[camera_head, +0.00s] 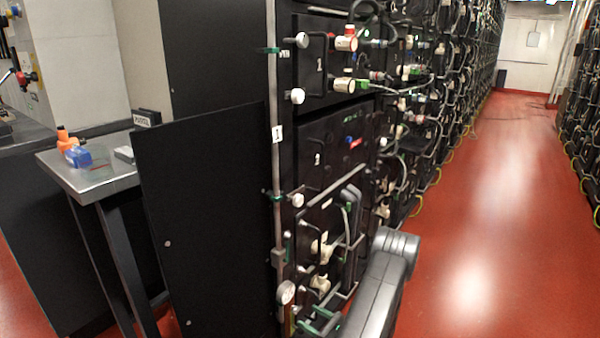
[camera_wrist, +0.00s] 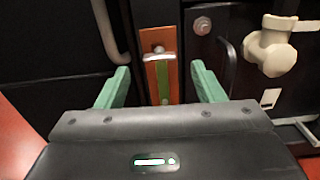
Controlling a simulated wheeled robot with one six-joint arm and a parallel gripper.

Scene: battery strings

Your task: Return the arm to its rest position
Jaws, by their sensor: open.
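My gripper (camera_wrist: 160,88) shows in the wrist view with its two green fingers spread apart and nothing between them. It faces the lower front of the black battery rack. Beyond the gap between the fingers is an orange-brown strip (camera_wrist: 176,75) with a green insert and a metal clip. In the head view my grey arm (camera_head: 380,285) reaches down in front of the rack, and the green fingers (camera_head: 318,324) show at the bottom, close to the rack's lower corner. Whether they touch anything cannot be told.
The battery rack (camera_head: 330,150) with knobs, cables and handles runs back along a red floor aisle (camera_head: 490,200), which is clear. A small metal table (camera_head: 95,178) with orange and blue tools stands at left, behind a black panel (camera_head: 205,220).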

